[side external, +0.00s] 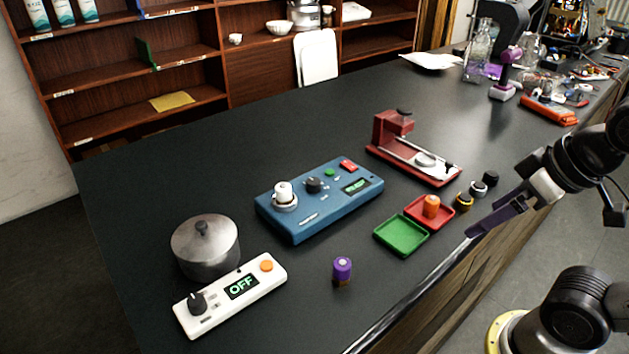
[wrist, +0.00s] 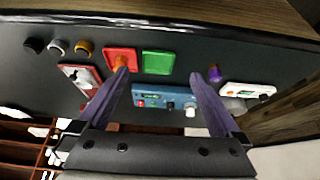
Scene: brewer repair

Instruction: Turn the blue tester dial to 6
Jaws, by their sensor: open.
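The blue tester (side external: 318,203) sits mid-table in the side view, with a black dial (side external: 313,185), a white-topped part (side external: 284,192) seated at its left, a green button (side external: 329,172), a red switch (side external: 348,166) and a small lit display (side external: 355,186) whose text I cannot read surely. The dial's setting is too small to read. In the wrist view the tester (wrist: 152,101) shows between my fingers, upside down, with its dial (wrist: 171,106). My gripper (side external: 478,232) is open and empty, at the table's front edge, right of and apart from the tester. It also shows in the wrist view (wrist: 158,78).
A red tray (side external: 413,215) holding an orange-topped part (side external: 431,205), a green tray (side external: 401,236) and a purple-topped part (side external: 342,270) stand in front. A white box reading OFF (side external: 215,303), a pot (side external: 206,250) and a red press (side external: 400,150) flank the tester.

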